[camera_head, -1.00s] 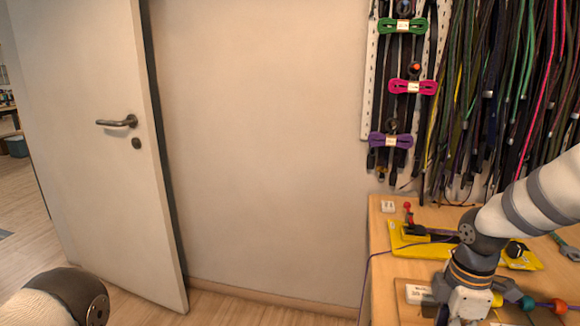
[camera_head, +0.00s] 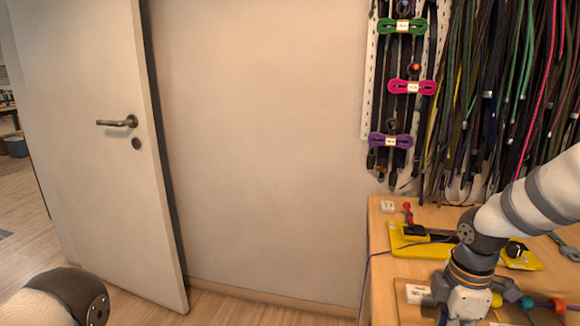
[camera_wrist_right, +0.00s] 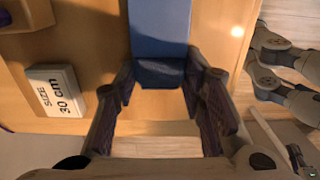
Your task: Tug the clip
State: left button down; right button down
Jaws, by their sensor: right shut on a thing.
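My right gripper (camera_wrist_right: 162,78) is low over the wooden table in the right wrist view. Its two fingers close on the sides of a blue block-like piece (camera_wrist_right: 160,30). I cannot tell whether this piece is the clip. In the head view my right gripper (camera_head: 452,314) is at the bottom edge, and its fingertips and what they hold are hidden. A clamp with a red knob (camera_head: 407,206) and black body stands on the yellow board (camera_head: 397,240), behind my right gripper and apart from it. My left gripper is out of view; only part of my left arm shows.
A thin purple cord (camera_head: 375,253) crosses the table's left edge (camera_head: 373,225). Coloured beads (camera_head: 527,303) lie to the right. Cords (camera_head: 490,95) hang on the wall; a door (camera_head: 85,150) is at left.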

jog(key=shift+a, duration=0.15)
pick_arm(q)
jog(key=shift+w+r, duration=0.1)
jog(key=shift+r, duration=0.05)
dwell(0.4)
pick_arm(e)
jog(key=c, duration=1)
grip_release()
jog(key=shift+w, duration=0.1)
jog(key=shift+o, duration=0.6)
jog(key=shift+o, duration=1.3)
jog(key=shift+r+p, duration=1)
jog(key=shift+r, duration=2.05)
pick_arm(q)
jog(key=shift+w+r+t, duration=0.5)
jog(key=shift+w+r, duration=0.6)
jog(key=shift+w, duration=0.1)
